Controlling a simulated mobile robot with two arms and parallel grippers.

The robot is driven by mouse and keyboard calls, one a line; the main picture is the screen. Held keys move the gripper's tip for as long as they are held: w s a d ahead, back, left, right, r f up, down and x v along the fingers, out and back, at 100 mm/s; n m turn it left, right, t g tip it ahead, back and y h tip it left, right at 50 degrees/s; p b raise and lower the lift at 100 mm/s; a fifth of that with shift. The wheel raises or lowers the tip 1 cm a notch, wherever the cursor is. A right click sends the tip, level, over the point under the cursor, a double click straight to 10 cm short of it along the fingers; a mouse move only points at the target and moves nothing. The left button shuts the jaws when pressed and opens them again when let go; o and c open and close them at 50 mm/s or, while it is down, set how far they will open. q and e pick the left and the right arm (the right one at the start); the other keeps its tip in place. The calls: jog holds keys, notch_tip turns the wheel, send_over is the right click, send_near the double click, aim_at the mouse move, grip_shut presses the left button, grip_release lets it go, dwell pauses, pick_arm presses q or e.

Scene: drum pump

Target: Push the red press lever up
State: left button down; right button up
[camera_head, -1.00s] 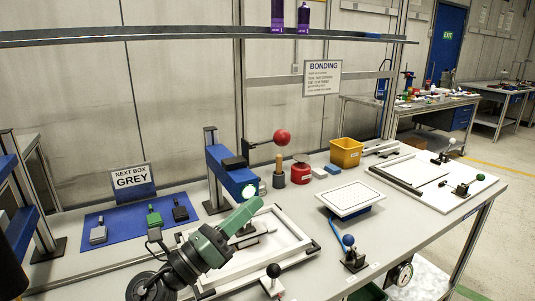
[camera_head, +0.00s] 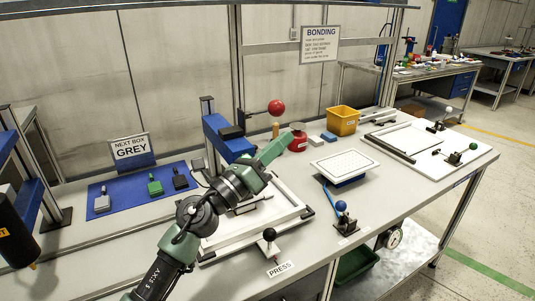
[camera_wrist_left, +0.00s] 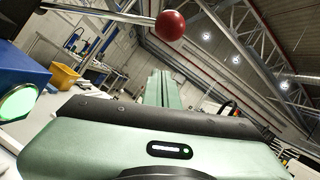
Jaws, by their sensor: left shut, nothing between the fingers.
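The red press lever shows as a red ball (camera_head: 276,107) on a thin metal rod that sticks out to the right from the top of the blue press (camera_head: 218,142). My left gripper (camera_head: 288,143) reaches in front of the press, pointing up and to the right, with its pale green fingers just below the ball in the picture. In the left wrist view, the shut, empty fingers (camera_wrist_left: 163,80) point away from the camera, and the red ball (camera_wrist_left: 170,25) is at the top beyond them. A gap shows between ball and fingers. My right gripper is not in view.
A white frame fixture (camera_head: 285,218) lies under my arm. A black-knobbed lever (camera_head: 269,234) stands near the PRESS label. A red-topped pot (camera_head: 298,139) and yellow bin (camera_head: 343,120) stand behind right. A white perforated plate (camera_head: 344,166) is to the right.

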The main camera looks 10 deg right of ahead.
pick_arm(q)
jog(key=r, duration=0.1)
jog(key=a+r, duration=0.1)
jog(key=w, duration=0.1)
jog(key=shift+a+r+p, duration=0.25)
jog(key=shift+r+p, duration=0.1)
jog(key=shift+r, duration=0.05)
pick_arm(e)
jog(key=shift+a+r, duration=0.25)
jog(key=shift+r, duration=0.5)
